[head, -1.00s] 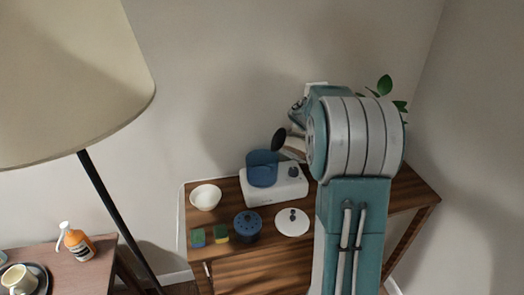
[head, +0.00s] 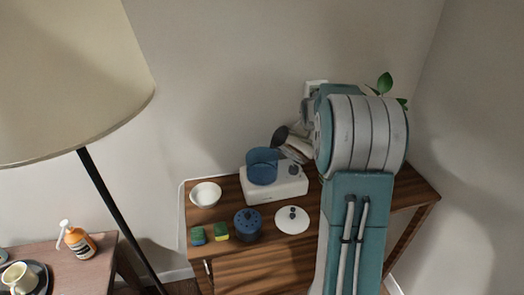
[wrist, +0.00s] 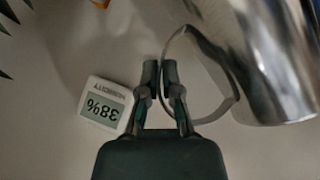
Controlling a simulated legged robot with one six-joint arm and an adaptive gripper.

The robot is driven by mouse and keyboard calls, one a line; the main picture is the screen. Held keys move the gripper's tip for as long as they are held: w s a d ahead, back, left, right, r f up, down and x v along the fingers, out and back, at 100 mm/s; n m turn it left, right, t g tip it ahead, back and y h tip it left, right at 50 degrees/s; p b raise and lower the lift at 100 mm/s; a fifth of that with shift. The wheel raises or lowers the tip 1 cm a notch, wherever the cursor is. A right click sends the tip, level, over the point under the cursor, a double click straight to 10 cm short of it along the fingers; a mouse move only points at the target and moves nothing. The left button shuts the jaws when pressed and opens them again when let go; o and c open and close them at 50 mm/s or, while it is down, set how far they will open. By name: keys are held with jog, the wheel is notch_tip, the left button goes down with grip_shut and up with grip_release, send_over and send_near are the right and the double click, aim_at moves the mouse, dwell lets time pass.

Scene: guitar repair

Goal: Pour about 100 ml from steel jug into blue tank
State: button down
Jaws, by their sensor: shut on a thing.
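The blue tank (head: 262,172), a translucent open cup, sits on a white base unit (head: 285,190) on the wooden table. My gripper (wrist: 160,82) is shut on the thin handle of the steel jug (wrist: 265,55) in the wrist view. In the head view the jug (head: 298,150) is tilted, just above and to the right of the tank, partly hidden by my arm. A dark oval shows at its left end. Any liquid or stream is too small to tell, and my gripper is mostly hidden there.
A white bowl (head: 206,194), sponges (head: 209,234), a dark-blue perforated round part (head: 248,222) and a white lid (head: 292,219) lie around the base unit. A humidity display (wrist: 102,105) is behind the gripper. A lamp (head: 75,80) stands left.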

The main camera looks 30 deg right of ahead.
jog(key=shift+d+f+m+y+p, duration=0.25)
jog(key=shift+d+m+y+p, duration=0.25)
jog(key=shift+d+y, duration=0.15)
dwell(0.3)
jog(key=shift+s+d+f+y, duration=0.15)
jog(key=shift+d+y, duration=0.1)
jog(key=shift+y, duration=0.2)
jog(key=shift+s+d+f+m+t+y+p, duration=0.15)
jog(key=shift+d+m+t+y+p, duration=0.3)
jog(key=shift+d+y, duration=0.5)
jog(key=shift+s+d+m+t+y+p, duration=0.1)
jog(key=shift+d+m+t+y+p, duration=0.15)
jog(key=shift+d+m+y, duration=0.6)
jog(key=shift+s+d+f+m+t+y+p, duration=0.15)
jog(key=shift+d+m+t+y+p, duration=0.2)
jog(key=shift+d+y, duration=0.7)
